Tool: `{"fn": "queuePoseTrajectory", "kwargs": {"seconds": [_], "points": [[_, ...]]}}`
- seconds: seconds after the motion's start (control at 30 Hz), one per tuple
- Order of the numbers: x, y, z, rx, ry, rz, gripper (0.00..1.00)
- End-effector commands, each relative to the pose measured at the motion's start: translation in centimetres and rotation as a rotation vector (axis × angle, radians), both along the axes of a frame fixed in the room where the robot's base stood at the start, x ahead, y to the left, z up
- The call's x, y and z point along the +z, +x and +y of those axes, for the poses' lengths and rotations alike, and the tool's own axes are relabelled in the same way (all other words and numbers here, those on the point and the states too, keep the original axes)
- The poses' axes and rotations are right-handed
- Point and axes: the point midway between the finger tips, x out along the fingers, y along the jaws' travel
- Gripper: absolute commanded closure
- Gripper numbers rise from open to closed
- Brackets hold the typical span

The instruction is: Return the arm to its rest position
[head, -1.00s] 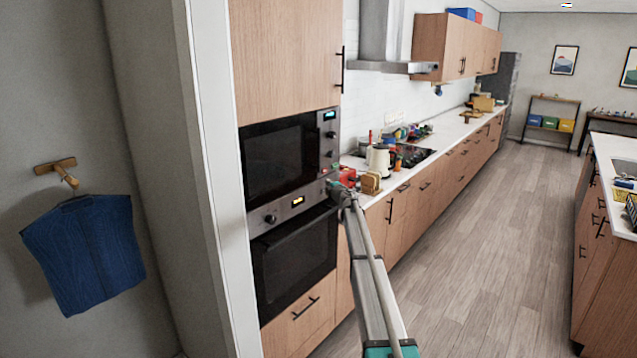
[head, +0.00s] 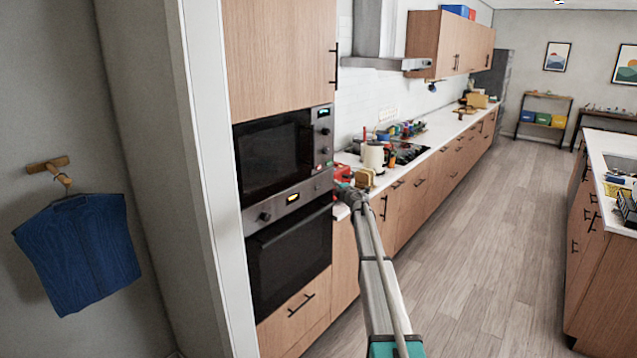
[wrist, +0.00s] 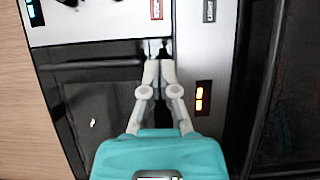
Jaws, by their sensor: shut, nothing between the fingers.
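My arm (head: 378,270) reaches forward and up from the bottom of the head view, and its far end is beside the right edge of the oven column. In the wrist view my gripper (wrist: 158,68) is shut and empty, with its fingertips together. Behind the fingertips are the control strip with a lit orange display (wrist: 200,98) and dark glass panels. I cannot tell how far the fingertips are from the panel. In the head view the fingers are too small to make out.
The microwave (head: 272,155) and oven (head: 290,258) stand in a tall wooden column at left. A blue garment (head: 80,250) hangs on the near wall. The counter (head: 440,142) holds a kettle and several small items. An island (head: 600,190) stands at right. The floor (head: 490,230) between is clear.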

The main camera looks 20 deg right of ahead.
Motion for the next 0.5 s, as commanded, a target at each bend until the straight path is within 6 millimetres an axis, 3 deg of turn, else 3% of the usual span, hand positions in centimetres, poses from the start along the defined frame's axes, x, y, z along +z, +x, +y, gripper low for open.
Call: {"fn": "queuePoseTrajectory", "kwargs": {"seconds": [0.27,0.5], "points": [[0.1,-0.6,0.4,-0.023,0.021,-0.006,1.00],[0.6,-4.0,1.6,-0.163,0.155,-0.030,1.00]]}}
